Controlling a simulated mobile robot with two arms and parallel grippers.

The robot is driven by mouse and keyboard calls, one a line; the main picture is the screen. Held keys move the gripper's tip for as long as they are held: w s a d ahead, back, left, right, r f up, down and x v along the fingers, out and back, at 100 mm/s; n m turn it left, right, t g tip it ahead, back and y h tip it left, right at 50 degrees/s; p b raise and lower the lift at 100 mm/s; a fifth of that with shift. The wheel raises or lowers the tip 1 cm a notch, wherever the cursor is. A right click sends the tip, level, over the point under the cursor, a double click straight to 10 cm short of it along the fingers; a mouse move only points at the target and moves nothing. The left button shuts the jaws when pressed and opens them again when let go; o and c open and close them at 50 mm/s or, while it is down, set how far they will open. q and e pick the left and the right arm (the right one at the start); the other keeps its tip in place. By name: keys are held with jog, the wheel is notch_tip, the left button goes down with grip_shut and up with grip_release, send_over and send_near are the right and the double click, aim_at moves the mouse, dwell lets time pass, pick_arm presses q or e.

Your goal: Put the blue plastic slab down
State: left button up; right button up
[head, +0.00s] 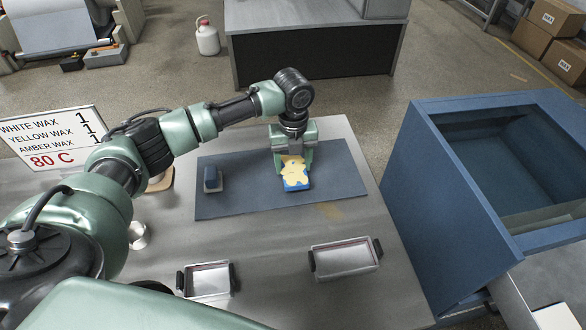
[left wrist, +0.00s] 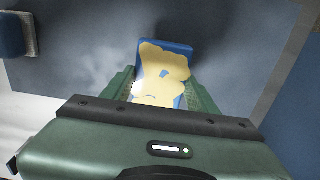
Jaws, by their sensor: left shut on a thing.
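The blue plastic slab (head: 296,185) has pale yellow patches of coating over its top face. It is at the blue-grey mat (head: 240,205) on the metal table, right of the mat's middle. My left gripper (head: 293,168) comes down from above and is shut on the slab, with a finger on each side. The left wrist view shows the slab (left wrist: 167,62) between the green fingers, its far blue end sticking out. I cannot tell whether the slab's underside touches the mat. My right gripper is not in view.
A small blue block with a grey side (head: 212,179) sits on the mat's left part. Two metal trays with dark handles, one left (head: 207,281) and one right (head: 345,258), stand near the front. A blue open bin (head: 440,200) stands to the right. A wax sign (head: 50,140) stands at left.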

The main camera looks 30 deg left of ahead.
aim_at(293, 167)
pick_arm(q)
notch_tip(293, 167, down, 2)
jog(key=shift+f, duration=0.5)
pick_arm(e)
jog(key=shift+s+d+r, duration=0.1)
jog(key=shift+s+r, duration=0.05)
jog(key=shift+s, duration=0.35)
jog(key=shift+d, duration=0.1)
pick_arm(q)
jog(key=o, duration=1.5)
jog(key=shift+f, duration=0.1)
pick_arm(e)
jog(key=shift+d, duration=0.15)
pick_arm(q)
notch_tip(293, 167, up, 11)
jog(key=shift+r+b, duration=0.15)
jog(key=shift+b, duration=0.85)
jog(key=shift+r, duration=0.5)
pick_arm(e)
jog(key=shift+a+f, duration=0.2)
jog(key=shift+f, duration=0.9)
